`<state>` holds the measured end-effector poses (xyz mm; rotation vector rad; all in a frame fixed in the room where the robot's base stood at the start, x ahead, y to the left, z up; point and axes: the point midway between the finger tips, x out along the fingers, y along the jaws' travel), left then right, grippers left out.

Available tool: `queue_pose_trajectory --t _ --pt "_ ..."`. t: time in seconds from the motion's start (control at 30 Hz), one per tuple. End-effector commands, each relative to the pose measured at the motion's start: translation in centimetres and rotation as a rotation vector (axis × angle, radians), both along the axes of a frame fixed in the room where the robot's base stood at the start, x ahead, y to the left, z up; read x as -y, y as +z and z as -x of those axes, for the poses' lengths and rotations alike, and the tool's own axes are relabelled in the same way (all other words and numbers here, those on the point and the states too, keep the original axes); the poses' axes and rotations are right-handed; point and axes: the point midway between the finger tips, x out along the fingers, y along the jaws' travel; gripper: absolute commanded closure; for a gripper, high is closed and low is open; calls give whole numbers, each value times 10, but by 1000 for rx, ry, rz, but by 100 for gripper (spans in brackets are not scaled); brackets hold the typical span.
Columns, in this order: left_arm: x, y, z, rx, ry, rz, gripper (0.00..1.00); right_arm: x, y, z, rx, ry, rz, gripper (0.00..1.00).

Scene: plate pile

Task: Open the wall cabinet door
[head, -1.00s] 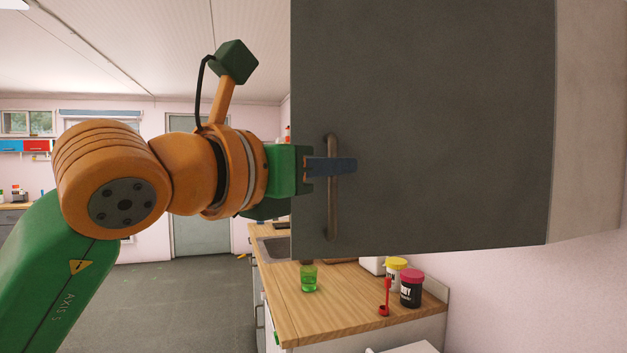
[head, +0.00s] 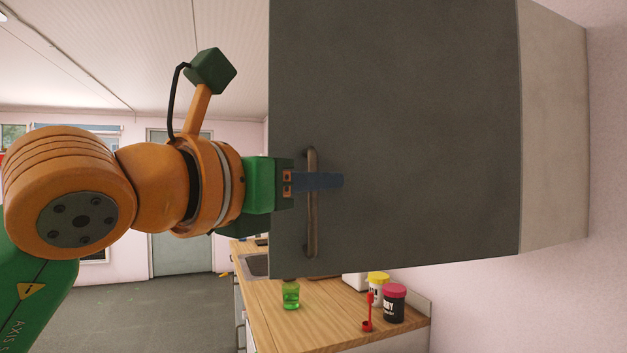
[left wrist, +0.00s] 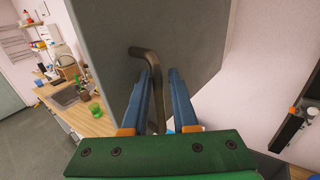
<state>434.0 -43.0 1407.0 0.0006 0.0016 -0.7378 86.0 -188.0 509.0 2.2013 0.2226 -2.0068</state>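The wall cabinet's dark grey door (head: 420,130) fills the middle of the head view; no gap or interior shows. Its upright bar handle (head: 312,225) is near the door's left edge. My left gripper (head: 335,181) reaches in from the left, and a blue finger crosses in front of the handle. In the left wrist view the handle (left wrist: 149,55) runs down between the two blue fingers (left wrist: 163,75). The fingers stand apart, with space beside the handle. Contact with the handle cannot be made out. My right gripper is not in view.
Below the cabinet is a wooden counter (head: 320,318) with a green glass (head: 290,295), a red utensil (head: 368,315), a yellow-lidded jar (head: 378,288) and a red-lidded black jar (head: 394,304). A pink wall (head: 560,300) bounds the right. Open floor (head: 150,310) lies left of the counter.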

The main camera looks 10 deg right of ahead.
Motion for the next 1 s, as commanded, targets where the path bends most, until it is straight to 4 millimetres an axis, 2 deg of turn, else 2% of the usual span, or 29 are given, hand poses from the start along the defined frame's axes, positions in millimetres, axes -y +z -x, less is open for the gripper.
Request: queue_pose_trajectory --t 0.2,0.33,0.77,0.87,0.97,1.0 --pt "-28 -6 31 6 2 1 73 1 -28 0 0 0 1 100" --pt "-41 -3 47 3 0 0 73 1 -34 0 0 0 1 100" --pt "-45 0 51 1 -1 -1 73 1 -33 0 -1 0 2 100" --pt "-39 -5 51 -7 -32 5 73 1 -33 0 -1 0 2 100" --pt "-9 -28 51 -50 -225 67 73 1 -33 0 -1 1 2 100" --pt "6 -40 56 -83 -348 132 73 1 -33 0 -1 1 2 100"
